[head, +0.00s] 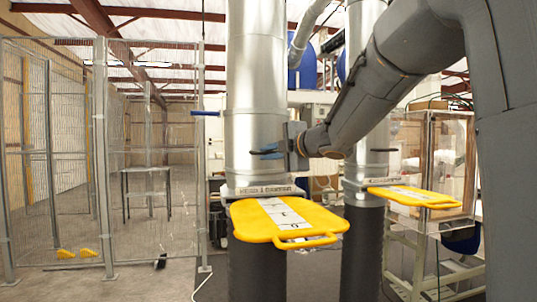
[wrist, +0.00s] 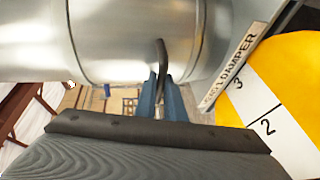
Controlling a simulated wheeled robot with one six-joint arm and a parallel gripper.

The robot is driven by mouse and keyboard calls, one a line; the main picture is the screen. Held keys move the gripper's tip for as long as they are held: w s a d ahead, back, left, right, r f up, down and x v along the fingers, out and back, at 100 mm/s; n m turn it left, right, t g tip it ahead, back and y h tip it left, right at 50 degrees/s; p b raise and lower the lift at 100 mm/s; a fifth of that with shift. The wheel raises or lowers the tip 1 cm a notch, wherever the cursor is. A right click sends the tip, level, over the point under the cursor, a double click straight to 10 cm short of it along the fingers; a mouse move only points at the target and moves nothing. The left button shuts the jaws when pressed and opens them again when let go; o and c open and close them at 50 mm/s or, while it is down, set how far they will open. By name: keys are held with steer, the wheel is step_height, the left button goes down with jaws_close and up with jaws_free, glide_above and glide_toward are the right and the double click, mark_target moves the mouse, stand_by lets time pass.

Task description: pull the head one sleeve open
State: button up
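The head one duct is a silver vertical pipe (head: 254,70) with a seamed lower section, the sleeve (head: 246,133). In the wrist view the sleeve (wrist: 120,45) lies sideways across the top, with a dark bent handle (wrist: 162,55) standing out from it. My gripper (head: 266,152) is at the sleeve's front right side, at handle height. In the wrist view its two blue fingers (wrist: 162,82) stand on either side of the handle with no clear gap, so it looks shut on the handle.
A yellow numbered damper plate (head: 320,219) juts forward below the sleeve; it also shows in the wrist view (wrist: 300,70), beside a damper label (wrist: 238,58). A second duct (head: 369,120) with its yellow plate (head: 440,199) stands to the right. Mesh fencing (head: 150,130) is at left.

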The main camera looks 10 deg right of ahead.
steer(key=shift+r, duration=0.1)
jaws_close()
step_height(320, 180, up, 16)
steer(key=p, duration=1.4)
steer(key=shift+f, duration=0.25)
steer(key=o, duration=0.7)
jaws_free()
steer(key=shift+f, duration=0.15)
steer(key=b+v, duration=0.1)
steer(key=v, duration=0.7)
steer(key=shift+b, duration=0.4)
